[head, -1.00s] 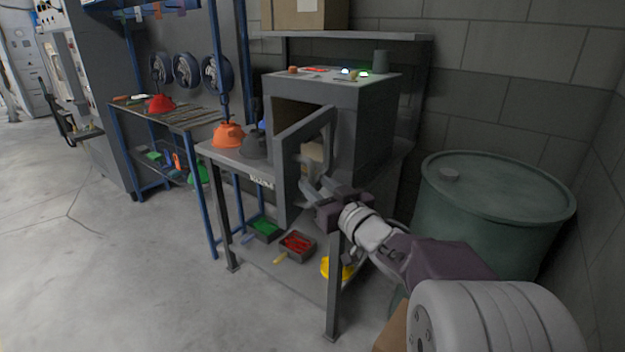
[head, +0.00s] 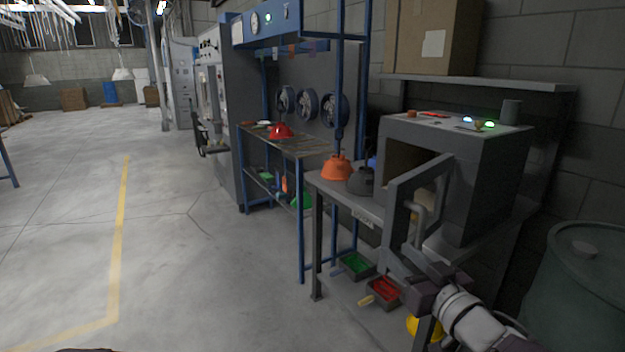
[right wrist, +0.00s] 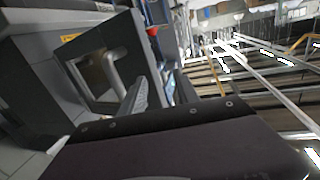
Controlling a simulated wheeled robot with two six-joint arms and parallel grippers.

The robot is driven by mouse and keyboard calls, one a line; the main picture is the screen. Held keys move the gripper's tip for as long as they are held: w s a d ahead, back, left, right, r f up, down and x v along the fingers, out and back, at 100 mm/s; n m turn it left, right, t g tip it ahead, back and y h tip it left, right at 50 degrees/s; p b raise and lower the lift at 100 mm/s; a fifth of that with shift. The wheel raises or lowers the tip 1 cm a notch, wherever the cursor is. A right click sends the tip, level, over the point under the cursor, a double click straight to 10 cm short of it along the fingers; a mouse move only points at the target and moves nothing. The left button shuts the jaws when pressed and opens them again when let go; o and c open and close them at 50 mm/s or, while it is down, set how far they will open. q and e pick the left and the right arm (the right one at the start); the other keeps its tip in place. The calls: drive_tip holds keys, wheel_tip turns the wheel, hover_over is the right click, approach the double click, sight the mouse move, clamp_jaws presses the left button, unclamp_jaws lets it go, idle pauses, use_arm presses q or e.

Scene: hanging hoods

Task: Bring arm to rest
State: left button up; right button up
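My right arm comes in at the lower right of the head view. Its gripper (head: 428,264) is in front of the grey box-shaped oven (head: 480,180), by the lower part of its open door (head: 398,235). In the right wrist view the two fingers of the right gripper (right wrist: 162,92) stand apart with nothing between them. The door's bar handle (right wrist: 112,68) is beside the fingers there, apart from them as far as I can tell. My left gripper does not show.
A green drum (head: 580,290) stands at the right by the wall. The oven's bench (head: 345,198) holds an orange hood (head: 336,169) and a dark hood (head: 361,182). A blue rack (head: 302,210) stands behind. The floor (head: 180,260) at left is clear.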

drive_tip(key=a+f+m+g+h, duration=0.1)
drive_tip(key=a+f+g, duration=0.15)
drive_tip(key=f, duration=0.65)
drive_tip(key=a+f+m+g+h, duration=0.2)
drive_tip(key=f+g, duration=0.2)
drive_tip(key=f, duration=0.4)
drive_tip(key=s+f+g+h, duration=0.1)
drive_tip(key=s+f+g, duration=0.7)
drive_tip(key=s+f, duration=0.5)
drive_tip(key=s+r+p, duration=0.2)
drive_tip(key=r+p, duration=0.8)
drive_tip(key=s+r+g+p, duration=0.1)
drive_tip(key=s+r+p, duration=0.1)
drive_tip(key=r+p, duration=0.7)
drive_tip(key=shift+d+r+n+p, duration=0.3)
drive_tip(key=shift+d+r+p, duration=0.1)
drive_tip(key=shift+r, duration=0.5)
